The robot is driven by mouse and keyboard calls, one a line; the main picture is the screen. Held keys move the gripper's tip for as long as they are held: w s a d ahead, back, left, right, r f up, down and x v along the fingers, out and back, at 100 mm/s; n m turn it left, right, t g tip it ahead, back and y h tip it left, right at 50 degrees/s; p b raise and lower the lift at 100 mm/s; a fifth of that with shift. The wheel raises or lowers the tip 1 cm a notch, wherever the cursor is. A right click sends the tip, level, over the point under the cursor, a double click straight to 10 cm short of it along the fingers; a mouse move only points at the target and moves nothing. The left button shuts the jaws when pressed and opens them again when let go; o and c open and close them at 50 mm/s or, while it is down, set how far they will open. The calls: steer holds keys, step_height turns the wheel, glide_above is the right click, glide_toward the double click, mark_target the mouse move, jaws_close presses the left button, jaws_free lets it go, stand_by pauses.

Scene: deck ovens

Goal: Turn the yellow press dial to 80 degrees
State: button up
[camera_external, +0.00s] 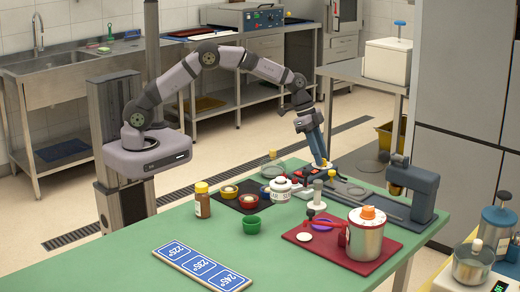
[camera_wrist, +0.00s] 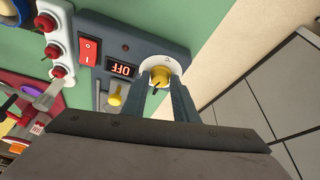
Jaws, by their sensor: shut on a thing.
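The yellow dial (camera_wrist: 160,77) sits on a round white face on the end of a dark grey control box (camera_wrist: 140,42). A dark pointer mark shows on the dial; its angle in degrees is too small to read. My gripper (camera_wrist: 162,80) has its two fingers on either side of the dial and is shut on it. In the external view my gripper (camera_external: 322,163) points down at the far edge of the green table, and the fingertips and dial are hard to make out there.
Beside the dial are a display (camera_wrist: 121,68) reading OFF, a red rocker switch (camera_wrist: 87,50) and a yellow lever (camera_wrist: 114,100). A white strip with red knobs (camera_wrist: 57,45) lies alongside. The green table (camera_external: 130,262) holds a steel pot (camera_external: 365,242), jars and bowls.

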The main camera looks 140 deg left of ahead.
steer(key=shift+m, duration=0.4)
steer(key=o, duration=1)
steer(key=b+v, duration=0.1)
steer(key=v, duration=0.6)
steer(key=shift+s+a+r+b, duration=0.1)
steer(key=shift+a+r+b, duration=0.05)
steer(key=shift+b, duration=0.15)
